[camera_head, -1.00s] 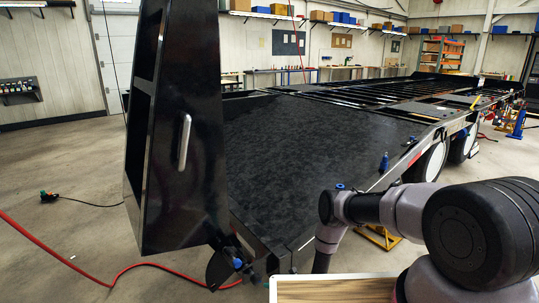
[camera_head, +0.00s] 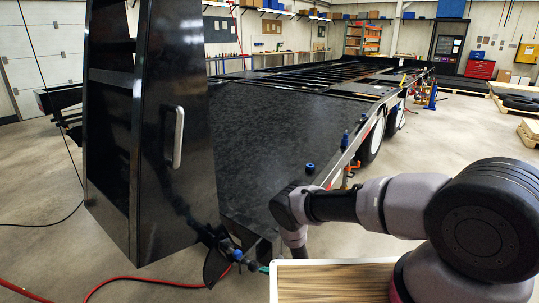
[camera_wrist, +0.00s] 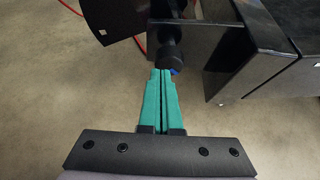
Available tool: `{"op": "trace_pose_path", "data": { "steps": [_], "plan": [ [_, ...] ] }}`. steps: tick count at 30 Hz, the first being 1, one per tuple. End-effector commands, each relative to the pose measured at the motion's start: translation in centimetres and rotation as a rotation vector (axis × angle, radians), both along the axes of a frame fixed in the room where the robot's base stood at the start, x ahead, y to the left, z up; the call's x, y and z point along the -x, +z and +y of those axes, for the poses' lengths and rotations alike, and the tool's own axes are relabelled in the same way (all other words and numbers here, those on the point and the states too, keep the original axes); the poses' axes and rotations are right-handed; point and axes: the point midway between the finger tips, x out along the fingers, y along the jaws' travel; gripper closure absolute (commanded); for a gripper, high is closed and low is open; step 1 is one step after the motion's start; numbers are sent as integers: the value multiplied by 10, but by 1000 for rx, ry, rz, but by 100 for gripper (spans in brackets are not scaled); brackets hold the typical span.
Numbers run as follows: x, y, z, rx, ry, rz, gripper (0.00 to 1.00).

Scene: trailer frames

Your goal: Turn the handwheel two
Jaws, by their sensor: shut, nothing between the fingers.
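A small dark fitting with blue parts (camera_head: 237,255) sits low on the front end of the black trailer (camera_head: 270,150). I cannot tell for sure whether this is the second handwheel. My gripper (camera_wrist: 162,72) has teal fingers, shut together and empty, pointing at the knob. They look very close to it, but contact is unclear. In the head view only a sliver of teal shows beside the fitting; my arm and a wood-topped surface hide the rest.
A tall black cabinet-like upright (camera_head: 165,130) with a silver handle stands at the trailer's front. A red hose (camera_head: 150,281) lies on the floor below. Dark plates (camera_wrist: 195,42) flank the knob in the wrist view. Open concrete floor lies to the left.

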Motion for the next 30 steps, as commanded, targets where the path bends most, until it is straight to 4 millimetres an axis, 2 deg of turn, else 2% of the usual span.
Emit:
{"op": "trace_pose_path", "data": {
  "steps": [4,12,30],
  "plan": [
    [-12,0,17,0,4,-2,100],
    [-27,0,35,-1,-1,1,100],
    [-30,-1,38,0,-1,2,100]
  ]
}}
